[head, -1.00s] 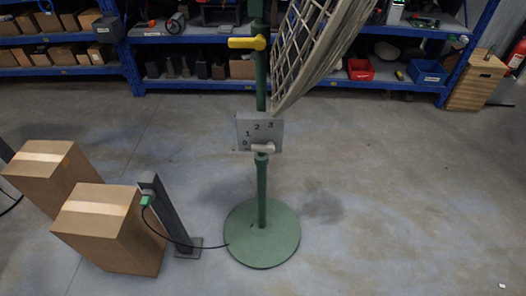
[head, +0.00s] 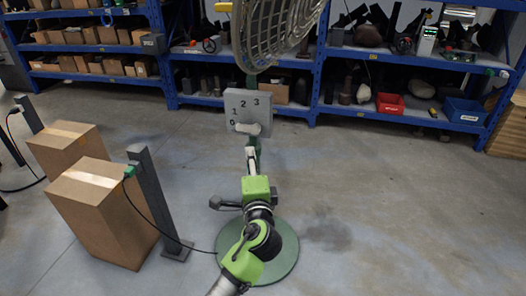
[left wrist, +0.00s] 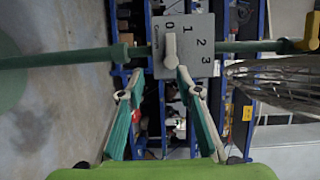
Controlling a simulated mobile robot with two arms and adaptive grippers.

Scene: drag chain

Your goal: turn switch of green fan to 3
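The green fan has a wire cage (head: 280,35), a green pole, which shows in the left wrist view (left wrist: 60,59), and a round base (head: 287,262). On the pole is a grey switch panel (head: 247,105) marked 0, 1, 2, 3. Its pale switch knob (head: 254,129) lies with one end toward 0. The panel (left wrist: 197,55) and knob (left wrist: 171,50) also show in the left wrist view, turned sideways. My left gripper (left wrist: 160,76) is open and empty, its fingertips just short of the knob. In the head view it is just below the panel, seen from behind. My right gripper is in neither view.
A grey post (head: 158,200) with a green plug and black cable stands left of the fan. Blue shelves (head: 180,60) line the back. The floor (head: 410,200) on the right is clear.

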